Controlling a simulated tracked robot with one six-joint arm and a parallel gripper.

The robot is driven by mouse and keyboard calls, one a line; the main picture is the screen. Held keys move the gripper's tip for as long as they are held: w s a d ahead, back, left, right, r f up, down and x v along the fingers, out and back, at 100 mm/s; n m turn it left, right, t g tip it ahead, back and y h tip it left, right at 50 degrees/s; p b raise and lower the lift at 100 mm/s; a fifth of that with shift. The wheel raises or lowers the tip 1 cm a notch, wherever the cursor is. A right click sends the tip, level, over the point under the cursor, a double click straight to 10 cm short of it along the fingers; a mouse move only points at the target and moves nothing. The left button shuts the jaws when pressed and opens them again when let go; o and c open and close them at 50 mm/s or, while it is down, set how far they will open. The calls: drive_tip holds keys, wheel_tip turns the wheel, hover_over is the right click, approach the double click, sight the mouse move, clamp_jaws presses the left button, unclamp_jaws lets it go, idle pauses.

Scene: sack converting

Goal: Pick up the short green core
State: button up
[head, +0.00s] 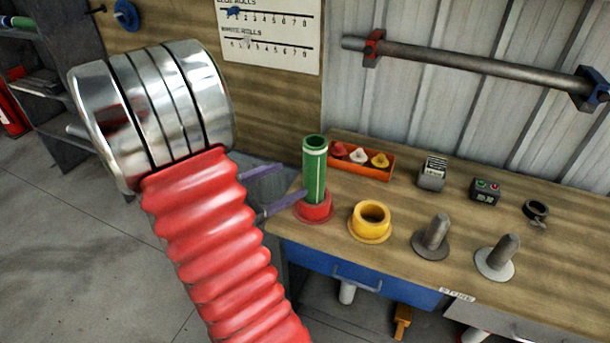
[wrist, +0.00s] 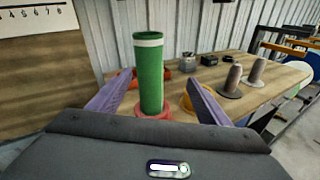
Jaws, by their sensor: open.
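The short green core (head: 314,170) is a green tube with a pale band near its top and a light stripe down its side. It stands upright in a red flanged holder (head: 313,207) at the left end of the workbench. My gripper (head: 293,182) is open, its two purple fingers pointing at the core from the left. In the wrist view, the green core (wrist: 150,75) stands between the two spread fingers (wrist: 155,90). I cannot tell whether either finger touches it. The holder's base (wrist: 150,113) is partly hidden by my gripper body.
A yellow flanged ring (head: 370,221) sits right of the core. An orange tray (head: 362,161) with small parts lies behind it. Two grey pegs (head: 436,236) (head: 497,257), a small control box (head: 486,190) and a clamp (head: 536,211) stand further right. A bar (head: 470,64) runs along the wall.

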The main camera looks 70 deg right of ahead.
sight(306, 166)
drive_tip(key=shift+w+d+f+n+h, duration=0.1)
drive_tip(key=shift+d+f+n+h, duration=0.2)
drive_tip(key=shift+d+n, duration=0.2)
drive_tip(key=shift+d+f+n+h, duration=0.15)
drive_tip(key=shift+d+n+h, duration=0.2)
drive_tip(key=shift+d, duration=0.3)
drive_tip(key=shift+w+d+f+n+h, duration=0.1)
drive_tip(key=shift+d+f+n+h, duration=0.15)
drive_tip(key=shift+d+n, duration=0.25)
drive_tip(key=shift+s, duration=0.1)
drive_tip(key=shift+x, duration=4.3)
drive_tip(key=shift+d, duration=0.1)
drive_tip(key=x, duration=0.5)
drive_tip(key=shift+c, duration=0.3)
clamp_jaws()
drive_tip(key=shift+r, duration=0.1)
